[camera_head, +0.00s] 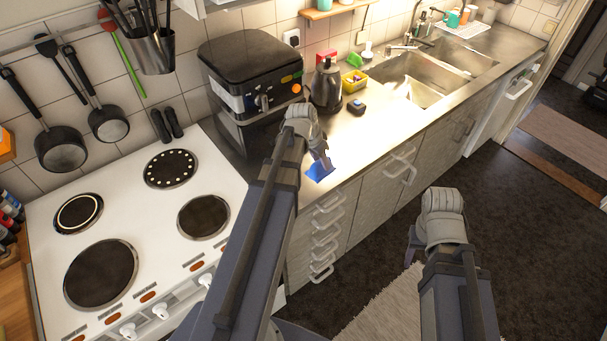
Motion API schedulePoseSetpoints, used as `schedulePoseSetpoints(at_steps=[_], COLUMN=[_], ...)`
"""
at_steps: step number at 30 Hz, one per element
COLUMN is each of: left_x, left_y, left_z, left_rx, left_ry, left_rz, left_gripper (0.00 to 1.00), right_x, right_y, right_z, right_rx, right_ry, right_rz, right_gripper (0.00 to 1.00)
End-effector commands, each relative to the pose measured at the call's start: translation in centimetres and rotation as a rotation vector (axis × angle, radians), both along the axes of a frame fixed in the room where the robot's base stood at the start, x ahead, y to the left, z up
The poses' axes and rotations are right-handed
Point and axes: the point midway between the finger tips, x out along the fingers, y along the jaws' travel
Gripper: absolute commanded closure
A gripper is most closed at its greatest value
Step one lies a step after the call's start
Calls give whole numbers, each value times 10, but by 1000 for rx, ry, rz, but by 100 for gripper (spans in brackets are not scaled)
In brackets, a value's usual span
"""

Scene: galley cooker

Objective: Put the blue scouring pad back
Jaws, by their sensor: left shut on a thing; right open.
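The blue scouring pad (318,173) is a flat, bright blue piece at the front edge of the steel counter. My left gripper (324,163) is shut on it, over the counter edge just right of the black air fryer. Whether the pad touches the counter I cannot tell. My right gripper (412,250) is open and empty, low in front of the drawers and over the floor. Its fingers are partly hidden by its wrist.
A black air fryer (250,75) and a dark kettle (325,88) stand behind my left gripper. A small dark block (357,106) lies on the counter. The sink (415,85) is further right. The white cooker (130,235) fills the left. Counter front is mostly clear.

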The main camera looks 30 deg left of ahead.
Motion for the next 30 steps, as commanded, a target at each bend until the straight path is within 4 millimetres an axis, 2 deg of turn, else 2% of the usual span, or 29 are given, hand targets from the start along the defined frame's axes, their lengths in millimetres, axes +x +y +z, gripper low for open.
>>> schedulePoseSetpoints(at_steps=[1,3,6,8,13,17,27,30], left_x=[2,2,-1,-2,-3,-3,-3,-3], left_y=[20,39,59,65,69,68,68,68], left_z=[11,17,21,22,20,11,-38,-43], left_rx=[6,15,26,28,31,31,31,31], left_ry=[-6,-14,-23,-26,-28,-28,-28,-28], left_rz=[-15,-47,-81,-94,-106,-105,-104,-104], left_gripper=[100,100,100,100,100,100,100,100], right_x=[0,0,0,0,0,0,0,0], right_y=[0,0,0,0,0,0,0,0], right_z=[11,16,21,22,19,10,-39,-44], right_rx=[0,0,0,0,0,0,0,0], right_ry=[0,0,0,0,0,0,0,0], right_rz=[0,1,1,1,1,1,-1,-1], right_gripper=[50,50,50,50,50,50,50,50])
